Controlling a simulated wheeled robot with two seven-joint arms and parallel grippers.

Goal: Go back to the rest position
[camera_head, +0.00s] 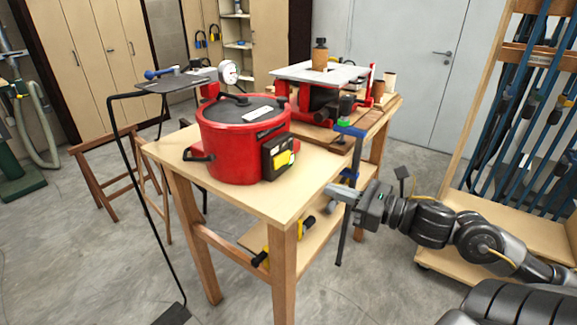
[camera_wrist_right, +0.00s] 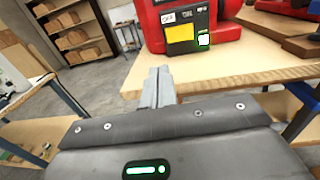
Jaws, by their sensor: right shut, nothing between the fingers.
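My right gripper (camera_head: 338,194) is shut and empty beside the right edge of the wooden workbench (camera_head: 240,193) in the head view. In the right wrist view its closed fingers (camera_wrist_right: 157,87) point at the bench edge, below the red pot's control box (camera_wrist_right: 183,32). The red pot (camera_head: 235,147) stands on the bench with its dark lid on. My right arm reaches in from the lower right. My left gripper does not show in either view.
A blue-handled clamp (camera_head: 349,131) hangs at the bench's right side, close to my right gripper. A red machine with a metal table (camera_head: 320,74) stands behind the pot. A wooden rack of blue clamps (camera_head: 510,130) stands at the right. Grey floor (camera_head: 345,290) is open in front.

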